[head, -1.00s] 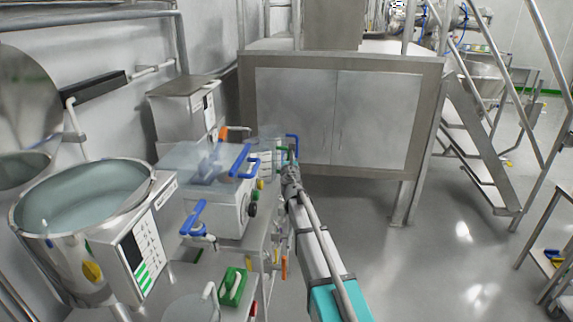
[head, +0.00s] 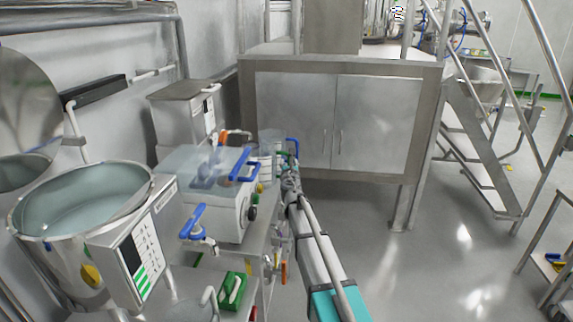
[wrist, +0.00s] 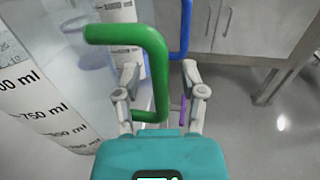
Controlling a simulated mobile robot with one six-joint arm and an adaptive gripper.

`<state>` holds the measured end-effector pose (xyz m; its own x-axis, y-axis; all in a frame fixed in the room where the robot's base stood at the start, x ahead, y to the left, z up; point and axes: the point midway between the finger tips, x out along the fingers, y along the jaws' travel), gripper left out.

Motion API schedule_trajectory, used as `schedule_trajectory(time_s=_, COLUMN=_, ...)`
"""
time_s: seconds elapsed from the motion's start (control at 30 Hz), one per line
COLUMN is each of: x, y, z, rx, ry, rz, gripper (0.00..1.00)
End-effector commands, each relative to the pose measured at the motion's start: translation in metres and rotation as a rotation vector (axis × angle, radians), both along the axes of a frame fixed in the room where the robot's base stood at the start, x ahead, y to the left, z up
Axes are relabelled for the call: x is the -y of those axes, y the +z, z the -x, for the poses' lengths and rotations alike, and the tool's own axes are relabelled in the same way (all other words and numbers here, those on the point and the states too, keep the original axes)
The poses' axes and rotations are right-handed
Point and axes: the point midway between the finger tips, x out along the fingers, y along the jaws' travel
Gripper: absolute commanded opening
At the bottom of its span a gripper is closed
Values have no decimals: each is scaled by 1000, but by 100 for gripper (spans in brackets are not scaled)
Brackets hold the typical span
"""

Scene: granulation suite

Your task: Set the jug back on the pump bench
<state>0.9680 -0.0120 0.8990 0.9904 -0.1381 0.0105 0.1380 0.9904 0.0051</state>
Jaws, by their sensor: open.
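A clear graduated jug (wrist: 45,105) with black ml marks fills the left of the wrist view. Its green handle (wrist: 153,62) reaches across to my gripper. My gripper (wrist: 160,75) is open, with one finger on each side of the handle's upright part. I cannot tell whether either finger touches it. In the head view, my gripper (head: 289,170) is at the far end of the pump bench (head: 258,245), by the clear jugs (head: 268,150). The jug's base is out of view in the wrist view.
A second marked vessel (wrist: 120,15) stands close behind, and a blue handle (wrist: 180,25) is just beyond my fingers. A white pump unit (head: 232,212) and a steel bowl (head: 80,215) are to the left. A steel cabinet (head: 335,125) stands ahead.

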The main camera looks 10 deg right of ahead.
Motion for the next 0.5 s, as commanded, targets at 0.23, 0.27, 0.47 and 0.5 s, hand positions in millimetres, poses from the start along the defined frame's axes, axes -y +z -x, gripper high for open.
schedule_trajectory(time_s=0.23, x=0, y=4, z=0, rx=0, ry=0, rz=0, gripper=53)
schedule_trajectory(time_s=0.27, x=-1, y=3, z=3, rx=0, ry=0, rz=0, gripper=53)
schedule_trajectory(time_s=0.47, x=-3, y=2, z=26, rx=0, ry=0, rz=0, gripper=53)
schedule_trajectory(time_s=0.5, x=-4, y=2, z=32, rx=0, ry=0, rz=0, gripper=53)
